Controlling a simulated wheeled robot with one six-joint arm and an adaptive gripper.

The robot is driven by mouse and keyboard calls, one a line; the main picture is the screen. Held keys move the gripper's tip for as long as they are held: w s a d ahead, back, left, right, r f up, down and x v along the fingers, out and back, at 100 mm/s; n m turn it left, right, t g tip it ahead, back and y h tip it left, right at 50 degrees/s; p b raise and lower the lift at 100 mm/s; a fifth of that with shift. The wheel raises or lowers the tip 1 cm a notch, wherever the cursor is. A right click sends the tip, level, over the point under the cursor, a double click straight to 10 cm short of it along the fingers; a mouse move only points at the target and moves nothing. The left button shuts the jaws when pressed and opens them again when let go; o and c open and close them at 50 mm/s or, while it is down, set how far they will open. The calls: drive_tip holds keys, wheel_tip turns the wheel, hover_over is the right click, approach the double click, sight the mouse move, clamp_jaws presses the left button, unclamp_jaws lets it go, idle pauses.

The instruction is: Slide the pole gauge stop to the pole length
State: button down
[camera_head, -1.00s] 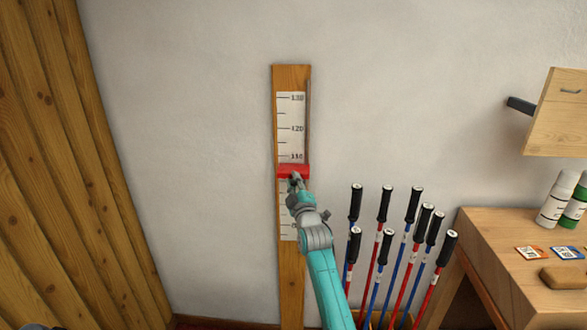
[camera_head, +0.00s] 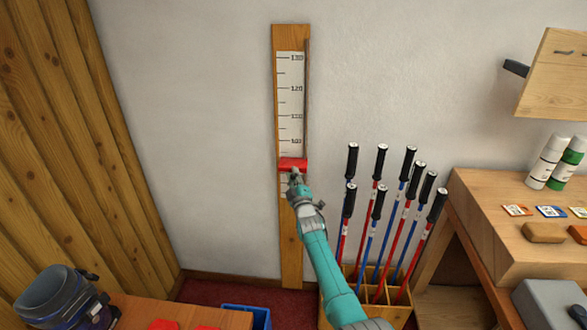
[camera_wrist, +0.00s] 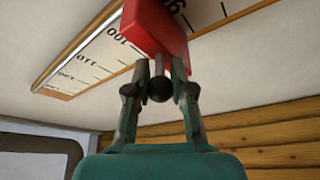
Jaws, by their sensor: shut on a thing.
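The pole gauge is a tall wooden board (camera_head: 292,230) on the wall with a white printed scale (camera_head: 289,95). Its red stop (camera_head: 293,164) sits below the 100 mark in the head view. In the wrist view the red stop (camera_wrist: 158,30) lies between the 100 and a partly hidden number that starts with 9. A dark round knob (camera_wrist: 160,89) on a short metal stem sticks out from it. My gripper (camera_head: 295,180) is at the stop's front. In the wrist view my gripper's fingers (camera_wrist: 160,80) are shut on the knob and stem.
A wooden rack (camera_head: 373,298) holds several red and blue ski poles just right of my arm. A bench (camera_head: 500,215) with bottles and cards stands at the right. A ski boot (camera_head: 62,298) and a blue bin (camera_head: 250,312) are at the lower left. The wall left of the gauge is bare.

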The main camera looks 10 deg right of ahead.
drive_tip(key=shift+s+a+f, duration=0.1)
drive_tip(key=shift+f, duration=0.6)
drive_tip(key=c, duration=1)
unclamp_jaws()
drive_tip(key=shift+r, duration=0.15)
drive_tip(key=shift+s, duration=0.1)
drive_tip(key=shift+v, duration=5.95)
